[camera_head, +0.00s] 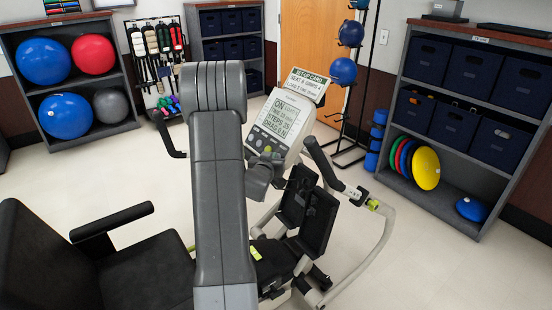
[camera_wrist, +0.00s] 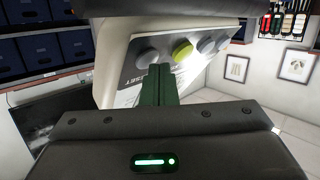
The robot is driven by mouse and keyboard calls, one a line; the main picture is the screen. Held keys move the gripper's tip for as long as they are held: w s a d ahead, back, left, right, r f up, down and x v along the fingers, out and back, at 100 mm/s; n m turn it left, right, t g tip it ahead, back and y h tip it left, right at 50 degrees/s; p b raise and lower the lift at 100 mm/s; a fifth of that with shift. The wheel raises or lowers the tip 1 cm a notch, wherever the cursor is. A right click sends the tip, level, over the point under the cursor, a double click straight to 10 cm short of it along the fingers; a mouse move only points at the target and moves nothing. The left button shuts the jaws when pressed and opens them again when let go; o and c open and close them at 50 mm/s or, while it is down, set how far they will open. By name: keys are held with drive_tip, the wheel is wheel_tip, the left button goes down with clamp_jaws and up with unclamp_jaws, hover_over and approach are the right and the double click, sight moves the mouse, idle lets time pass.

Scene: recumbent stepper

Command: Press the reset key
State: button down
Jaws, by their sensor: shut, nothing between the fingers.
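The stepper's console (camera_head: 279,122) stands tilted in the middle of the head view, with a lit display above a row of round keys. In the wrist view, the console's underside edge and key row are close. A grey key (camera_wrist: 147,57) is at the left, beside lettering that appears to read RESET. A yellow-green key (camera_wrist: 182,50) sits to its right, then more grey keys. My gripper (camera_wrist: 160,69) is shut and empty, its dark green fingertips just below and between the grey key and the yellow-green one. I cannot tell whether they touch the console.
The stepper's handlebar (camera_head: 325,165) and black seat (camera_head: 150,270) flank my arm. Shelves with balls (camera_head: 42,60) and bins (camera_head: 475,70) line the walls. The floor at the right is clear.

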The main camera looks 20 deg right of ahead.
idle(0.5)
drive_tip(key=shift+s+a+r, duration=0.2)
drive_tip(key=shift+a+r, duration=0.25)
drive_tip(key=shift+a, duration=0.15)
drive_tip(key=shift+r, duration=0.1)
drive_tip(key=a+r+p, duration=0.1)
drive_tip(key=a, duration=0.1)
drive_tip(key=s+a+r+p, duration=0.1)
drive_tip(key=r, duration=0.1)
drive_tip(key=shift+s+a, duration=0.15)
drive_tip(key=shift+a, duration=0.2)
drive_tip(key=shift+f, duration=0.1)
idle(0.4)
drive_tip(key=shift+w+d+f+p, duration=0.15)
drive_tip(key=shift+d+f+p, duration=0.05)
drive_tip(key=shift+d+p, duration=0.25)
drive_tip(key=shift+w+d+f+p, duration=0.15)
drive_tip(key=shift+d+f+p, duration=0.05)
drive_tip(key=shift+d+p, duration=0.2)
